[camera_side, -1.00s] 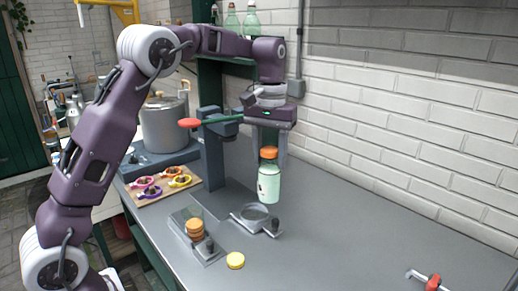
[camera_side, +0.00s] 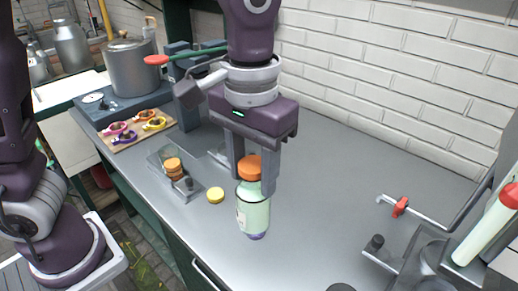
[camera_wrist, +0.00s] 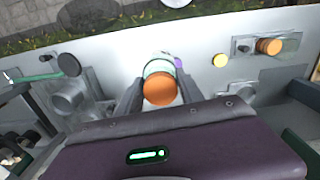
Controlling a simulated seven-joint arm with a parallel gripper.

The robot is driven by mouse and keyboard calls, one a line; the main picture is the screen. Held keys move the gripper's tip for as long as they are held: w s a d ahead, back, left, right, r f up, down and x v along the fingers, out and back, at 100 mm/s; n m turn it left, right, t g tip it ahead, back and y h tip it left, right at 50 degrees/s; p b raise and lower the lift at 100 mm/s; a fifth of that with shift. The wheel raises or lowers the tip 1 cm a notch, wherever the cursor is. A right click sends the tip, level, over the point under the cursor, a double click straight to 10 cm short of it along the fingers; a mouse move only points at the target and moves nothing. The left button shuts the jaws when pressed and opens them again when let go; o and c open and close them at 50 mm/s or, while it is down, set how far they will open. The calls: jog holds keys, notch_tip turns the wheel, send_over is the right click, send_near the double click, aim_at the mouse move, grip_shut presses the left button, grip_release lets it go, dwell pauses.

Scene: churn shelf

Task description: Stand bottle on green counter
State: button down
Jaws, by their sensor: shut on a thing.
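The bottle (camera_side: 253,213) is pale green with an orange cap and a label, and is upright. My gripper (camera_side: 254,184) is shut on it near the neck, one finger on each side. In the wrist view the orange cap (camera_wrist: 160,89) shows between the fingers (camera_wrist: 158,92) and hides most of the bottle. The counter (camera_side: 330,190) has a grey top and a dark green front. The bottle is over the counter's front part; I cannot tell whether its base touches the top. A small purple thing (camera_side: 256,236) shows at its base, partly hidden.
A yellow disc (camera_side: 215,195) and a metal fixture with stacked orange discs (camera_side: 174,170) are left of the bottle. A red-handled valve (camera_side: 401,207) and grey machine (camera_side: 425,262) are right. The counter between is mostly clear.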

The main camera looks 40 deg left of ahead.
aim_at(251, 224)
jog(key=shift+s+d, duration=0.2)
jog(key=shift+s, duration=0.25)
jog(key=shift+s+f, duration=0.2)
jog(key=shift+f, duration=0.05)
jog(key=shift+w+f, duration=0.1)
jog(key=shift+f, duration=4.2)
jog(key=shift+f, duration=0.75)
jog(key=shift+f, duration=0.4)
